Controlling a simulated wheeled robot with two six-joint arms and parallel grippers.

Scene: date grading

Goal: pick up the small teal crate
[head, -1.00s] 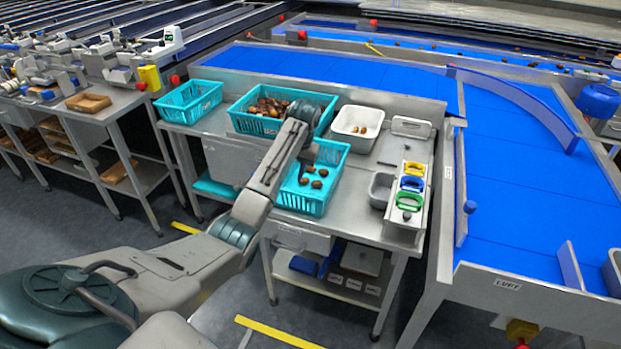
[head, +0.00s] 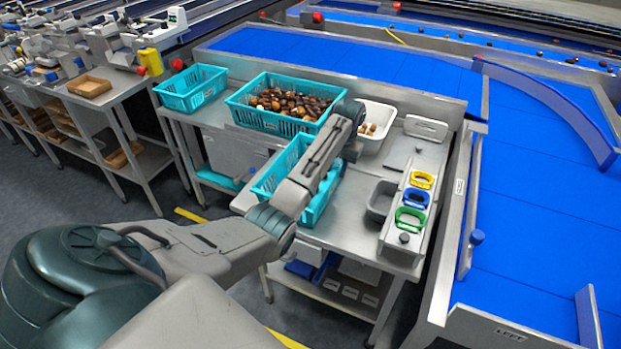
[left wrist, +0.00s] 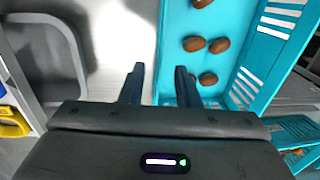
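The small teal crate (head: 265,187) at the front of the bench holds several brown dates, which show in the left wrist view, where its slatted wall (left wrist: 262,60) also shows. My left arm covers much of it in the head view. My left gripper (head: 350,150) is at its right side. In the left wrist view the gripper (left wrist: 160,85) is open, and the crate's near-side rim runs between the two fingers. I cannot tell whether the fingers touch it. My right gripper is not in view.
A larger teal crate (head: 240,112) full of dates stands behind. An empty-looking teal crate (head: 178,100) is at the left. A white bin (head: 372,142) is behind the gripper. A grey tray (head: 378,208) and a rack with coloured handles (head: 388,240) stand on the right.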

